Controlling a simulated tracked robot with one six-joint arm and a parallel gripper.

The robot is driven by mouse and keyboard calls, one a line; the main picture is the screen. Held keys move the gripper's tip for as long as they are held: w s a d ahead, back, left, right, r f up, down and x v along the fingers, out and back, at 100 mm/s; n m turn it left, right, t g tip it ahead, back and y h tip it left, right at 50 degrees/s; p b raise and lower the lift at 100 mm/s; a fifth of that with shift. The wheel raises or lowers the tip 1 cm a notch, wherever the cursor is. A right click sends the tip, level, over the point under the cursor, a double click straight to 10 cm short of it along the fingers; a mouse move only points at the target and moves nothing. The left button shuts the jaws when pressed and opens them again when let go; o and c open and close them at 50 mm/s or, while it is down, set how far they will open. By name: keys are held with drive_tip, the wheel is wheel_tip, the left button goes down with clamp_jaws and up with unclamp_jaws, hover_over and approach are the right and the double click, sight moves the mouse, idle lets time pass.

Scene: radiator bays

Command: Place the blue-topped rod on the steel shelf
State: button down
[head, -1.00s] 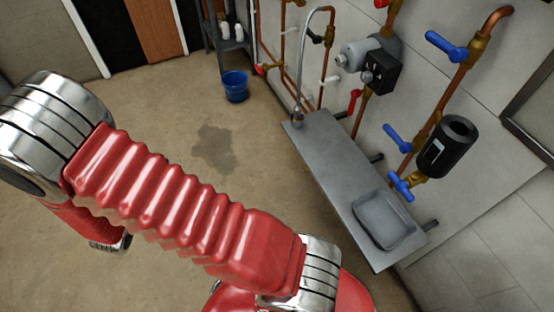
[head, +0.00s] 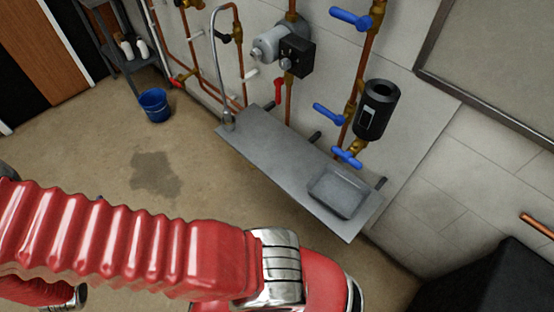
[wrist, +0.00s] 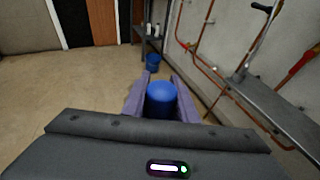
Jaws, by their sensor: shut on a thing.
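My gripper (wrist: 160,88) shows in the wrist view with its two purple fingers shut on the blue-topped rod (wrist: 161,100). Only the rod's blue top shows; its lower part is hidden behind my gripper's body. The steel shelf (head: 265,158) is a long grey plate on the wall in the head view, below the pipes. It also shows at the right of the wrist view (wrist: 268,108), apart from the rod. My gripper and the rod are not visible in the head view.
A grey tray (head: 340,191) lies on the shelf's near end, and a curved metal spout (head: 217,70) rises at its far end. Copper pipes with blue valve handles (head: 328,115) stand above it. A blue bucket (head: 155,105) is on the floor. A dark box (head: 490,285) is at lower right.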

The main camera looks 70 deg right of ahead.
drive_tip(key=s+d+m+g+h, duration=0.1)
drive_tip(key=s+d+m+g, duration=0.15)
drive_tip(key=d, duration=0.85)
drive_tip(key=s+d+m+g+h, duration=0.15)
drive_tip(key=s+d, duration=0.25)
drive_tip(key=d, duration=0.8)
drive_tip(key=s+d+m+g, duration=0.2)
drive_tip(key=s+d+g, duration=0.1)
drive_tip(key=d, duration=0.8)
drive_tip(key=s+d+m+g, duration=0.3)
drive_tip(key=s+d, duration=0.7)
drive_tip(key=s, duration=0.6)
drive_tip(key=s+d+m+g, duration=0.3)
drive_tip(key=s+d, duration=0.8)
drive_tip(key=s, duration=0.4)
drive_tip(key=shift+s+f+g+y, duration=0.15)
drive_tip(key=shift+s+g+y, duration=0.2)
drive_tip(key=shift+g, duration=0.55)
drive_tip(key=shift+f, duration=2.9)
